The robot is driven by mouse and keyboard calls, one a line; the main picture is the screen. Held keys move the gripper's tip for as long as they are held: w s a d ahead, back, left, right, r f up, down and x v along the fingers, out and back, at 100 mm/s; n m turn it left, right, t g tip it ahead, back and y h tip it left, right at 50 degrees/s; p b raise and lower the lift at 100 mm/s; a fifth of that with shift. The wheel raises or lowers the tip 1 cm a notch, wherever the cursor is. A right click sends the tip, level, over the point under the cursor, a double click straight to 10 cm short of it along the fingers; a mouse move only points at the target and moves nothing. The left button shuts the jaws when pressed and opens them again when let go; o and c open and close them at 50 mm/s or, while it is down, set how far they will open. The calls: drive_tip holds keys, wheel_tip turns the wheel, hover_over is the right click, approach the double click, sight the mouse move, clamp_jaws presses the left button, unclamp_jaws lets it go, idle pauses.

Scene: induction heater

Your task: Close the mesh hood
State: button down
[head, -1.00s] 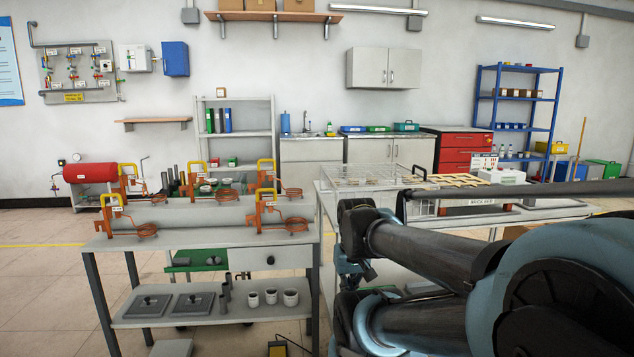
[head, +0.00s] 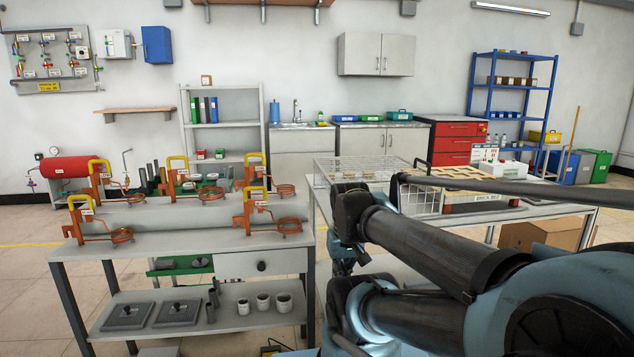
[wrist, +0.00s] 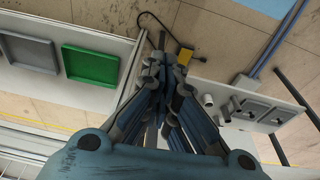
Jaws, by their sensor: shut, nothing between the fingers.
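A white wire-mesh frame (head: 372,168), which looks like the mesh hood, stands on the right-hand table (head: 590,211). Wire mesh (head: 424,201) also shows nearer me, beside a bed of tan bricks (head: 462,177) labelled "BRICK BED". The bricks lie uncovered from above, so the hood looks open. A dark handle-like loop stands by the mesh, and my arm hides part of this area. In the wrist view my gripper (wrist: 166,52) points down past table edges toward the floor. Its fingers are together and empty, away from the mesh.
The left bench (head: 165,250) carries several orange clamps with copper coils. White crucibles (head: 263,303) stand on its lower shelf. A cardboard box (head: 540,234) sits under the right table.

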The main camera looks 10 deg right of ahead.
drive_tip(key=w+a+r+n+g+h, duration=0.1)
drive_tip(key=w+r+n, duration=0.8)
drive_tip(key=w+r, duration=0.9)
drive_tip(key=w+a+r+n+h, duration=0.1)
drive_tip(key=w+a+r+n, duration=0.15)
drive_tip(key=w, duration=0.45)
drive_tip(key=w+a+r+n+g, duration=0.1)
drive_tip(key=w+r+n, duration=0.15)
drive_tip(key=w, duration=0.45)
drive_tip(key=w+a+r+n+h, duration=0.1)
drive_tip(key=w+a+r+n, duration=0.15)
drive_tip(key=w, duration=0.45)
drive_tip(key=d+f+n, duration=0.1)
drive_tip(key=d+f, duration=0.6)
drive_tip(key=f, duration=0.3)
drive_tip(key=shift+w+f, duration=0.1)
